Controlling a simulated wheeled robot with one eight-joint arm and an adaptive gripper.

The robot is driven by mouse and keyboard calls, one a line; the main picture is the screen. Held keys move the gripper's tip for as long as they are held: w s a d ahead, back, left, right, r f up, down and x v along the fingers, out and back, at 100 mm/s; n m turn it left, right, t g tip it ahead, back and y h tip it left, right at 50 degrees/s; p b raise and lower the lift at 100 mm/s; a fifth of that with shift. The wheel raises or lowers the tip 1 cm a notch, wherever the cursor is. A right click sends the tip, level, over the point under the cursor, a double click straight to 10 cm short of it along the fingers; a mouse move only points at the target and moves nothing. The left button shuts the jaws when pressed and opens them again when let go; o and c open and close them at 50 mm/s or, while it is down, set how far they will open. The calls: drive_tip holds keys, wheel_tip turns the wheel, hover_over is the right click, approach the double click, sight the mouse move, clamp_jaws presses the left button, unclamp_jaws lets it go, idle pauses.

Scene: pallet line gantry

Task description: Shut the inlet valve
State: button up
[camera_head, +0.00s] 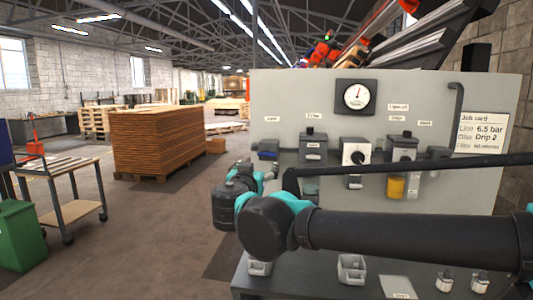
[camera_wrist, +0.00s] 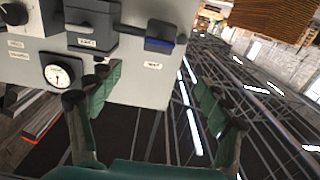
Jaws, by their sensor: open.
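The leftmost fitting on the grey panel, a dark block with a blue part (camera_head: 267,150), looks like the inlet valve. Its label above is too small to read surely. It also shows in the wrist view as a dark block with a blue edge (camera_wrist: 160,42), upside down. My gripper (camera_wrist: 159,78) is open and empty, its green-padded fingers spread, with the valve beyond the fingertips and apart from them. In the head view my gripper (camera_head: 268,172) is small, just below the valve and partly hidden by my arm. I cannot tell the handle's setting.
A dark bench (camera_head: 320,285) lies below. A cart (camera_head: 65,185) and open floor are left.

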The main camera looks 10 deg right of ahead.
sight(266, 153)
drive_tip(key=x, duration=1.6)
drive_tip(key=shift+w+d+f, duration=0.1)
drive_tip(key=shift+w+d, duration=0.05)
drive_tip(key=shift+w, duration=0.2)
drive_tip(key=shift+c, duration=0.4)
drive_tip(key=c, duration=1.1)
